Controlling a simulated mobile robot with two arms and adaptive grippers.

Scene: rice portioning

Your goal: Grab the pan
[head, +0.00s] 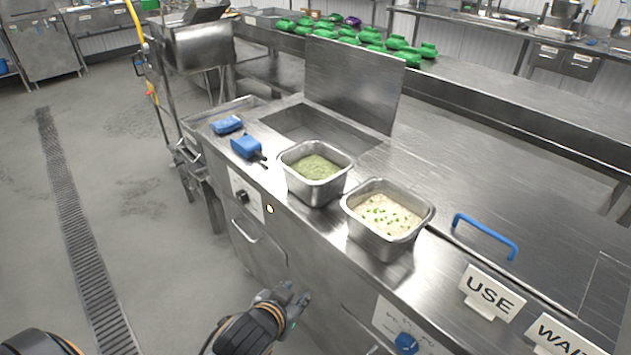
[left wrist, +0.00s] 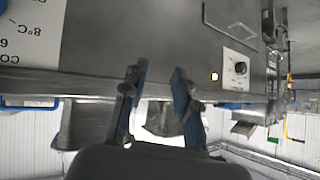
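Two square metal pans stand side by side on the steel counter in the head view. The pan with green food (head: 310,190) is further left, and the pan with pale food and green bits (head: 378,243) is nearer. The task does not say which pan is meant. My left gripper (head: 294,298) is low in front of the counter, below both pans and apart from them. In the left wrist view its fingers (left wrist: 158,78) are spread with an empty gap, and two upside-down pan shapes (left wrist: 82,125) show behind them. My right gripper is not in view.
Blue-handled tools (head: 247,147) lie left of the pans. A blue handle (head: 485,236) and a USE sign (head: 491,293) are to the right. The counter front carries a dial (head: 242,197) and a blue knob (head: 405,343). Green items (head: 370,36) line the back shelf. The floor at left is clear.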

